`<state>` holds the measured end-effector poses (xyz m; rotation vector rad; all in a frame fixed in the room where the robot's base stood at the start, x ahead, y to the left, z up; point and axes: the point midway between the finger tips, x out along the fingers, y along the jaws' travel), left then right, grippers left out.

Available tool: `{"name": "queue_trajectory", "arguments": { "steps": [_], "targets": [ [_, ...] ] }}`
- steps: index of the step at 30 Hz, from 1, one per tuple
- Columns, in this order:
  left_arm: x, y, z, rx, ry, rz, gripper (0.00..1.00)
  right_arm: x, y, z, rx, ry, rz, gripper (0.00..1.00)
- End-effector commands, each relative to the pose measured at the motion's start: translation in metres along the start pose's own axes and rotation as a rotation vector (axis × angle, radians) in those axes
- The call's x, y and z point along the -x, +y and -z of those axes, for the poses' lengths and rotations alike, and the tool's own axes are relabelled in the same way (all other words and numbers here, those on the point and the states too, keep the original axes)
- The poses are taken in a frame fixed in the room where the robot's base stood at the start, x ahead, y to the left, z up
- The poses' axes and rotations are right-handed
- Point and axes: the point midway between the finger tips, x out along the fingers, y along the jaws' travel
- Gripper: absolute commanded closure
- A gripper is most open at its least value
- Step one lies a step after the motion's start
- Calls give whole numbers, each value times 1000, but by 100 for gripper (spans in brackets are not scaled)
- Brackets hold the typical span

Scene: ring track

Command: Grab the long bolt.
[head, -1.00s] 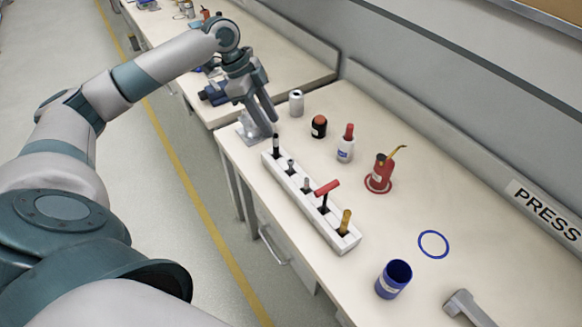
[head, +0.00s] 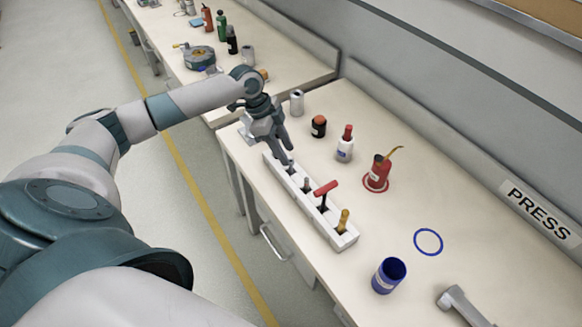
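A white rack (head: 318,222) stands on the bench with several upright pieces in its slots. Two grey bolt-like pieces stand there, one (head: 306,185) in plain view and one (head: 292,168) partly behind my gripper. I cannot tell from their heads which is the long bolt. A red T-handled tool (head: 326,190) and a yellow-handled tool (head: 344,218) fill nearer slots. My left gripper (head: 288,155) points down over the rack's far end, its fingertips apart and close to the farther bolt. It hides the black piece at that end. My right gripper is out of view.
Behind the rack stand a white can (head: 297,102), a dark jar with an orange top (head: 318,127), a white bottle with a red cap (head: 345,145) and a red oil can (head: 377,172). A blue cup (head: 388,276) and a blue ring (head: 428,242) are nearer.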

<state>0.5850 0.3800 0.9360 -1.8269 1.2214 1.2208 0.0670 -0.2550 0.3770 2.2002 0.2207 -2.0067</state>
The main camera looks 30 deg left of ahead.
Motion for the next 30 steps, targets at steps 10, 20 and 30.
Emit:
{"name": "queue_trajectory", "arguments": {
  "steps": [10, 20, 30],
  "targets": [
    [-13, 2, 1, 2, -1, -3, 62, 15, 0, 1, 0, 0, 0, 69],
    [-48, 3, 0, 2, 0, -1, 62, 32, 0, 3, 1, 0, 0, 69],
    [-52, 3, -1, 0, 0, 0, 62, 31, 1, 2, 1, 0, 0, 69]
  ]
}}
